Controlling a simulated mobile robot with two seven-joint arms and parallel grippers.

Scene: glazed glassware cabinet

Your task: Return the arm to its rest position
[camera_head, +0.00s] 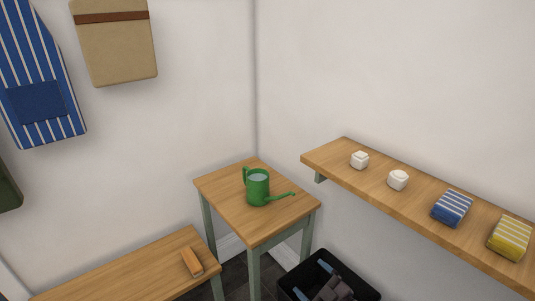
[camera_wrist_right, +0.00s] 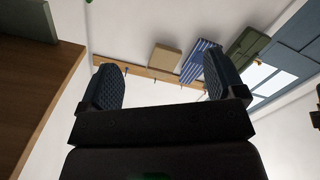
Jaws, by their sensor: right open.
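My right gripper (camera_wrist_right: 162,72) shows in the right wrist view. Its two dark, ridged fingers stand wide apart with nothing between them. Beyond the fingers are a white wall and a wooden rail (camera_wrist_right: 138,72) with bags hanging on it. I cannot make out either of my arms for sure in the head view. My left gripper is in neither view.
In the head view, a green watering can (camera_head: 258,187) stands on a small wooden table (camera_head: 222,186). A wooden shelf (camera_head: 328,158) at right holds white pots and folded cloths. A bench (camera_head: 120,281) is at lower left. A black crate (camera_head: 357,273) is at the bottom.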

